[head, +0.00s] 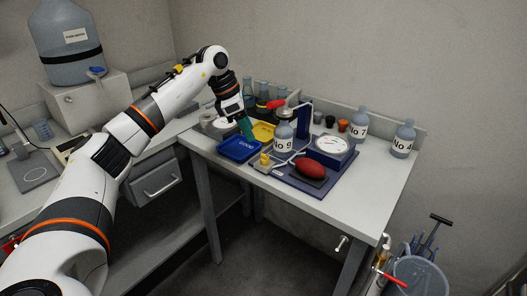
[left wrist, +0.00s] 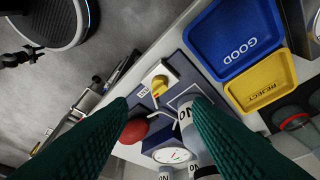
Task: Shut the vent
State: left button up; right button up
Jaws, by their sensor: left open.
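A small yellow knob on a white block (head: 265,160) sits at the front left of the dark blue base plate (head: 300,184); I take it to be the vent. In the left wrist view the yellow knob (left wrist: 160,86) shows between and beyond the fingertips, and I cannot tell whether it is open or shut. My left gripper (head: 246,128) is open and empty, with teal fingers above the table near the blue tray. The fingers (left wrist: 160,104) are apart from the knob. A red bulb (head: 311,168) and a round dial gauge (head: 332,146) are on the plate.
The blue GOOD tray (head: 238,159) and yellow REJECT tray (head: 264,131) lie left of the plate. Bottle No 9 (head: 283,139) stands close behind the knob. More bottles (head: 403,140) stand at the back. The table's front right is clear.

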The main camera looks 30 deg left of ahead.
aim_at(262, 155)
pick_arm(q)
jog(key=x, duration=1)
jog(key=shift+r, duration=0.1)
jog(key=shift+c, duration=0.3)
pick_arm(e)
jog(key=shift+s, duration=0.1)
pick_arm(q)
jog(key=c, duration=0.9)
pick_arm(e)
jog(key=shift+s, duration=0.2)
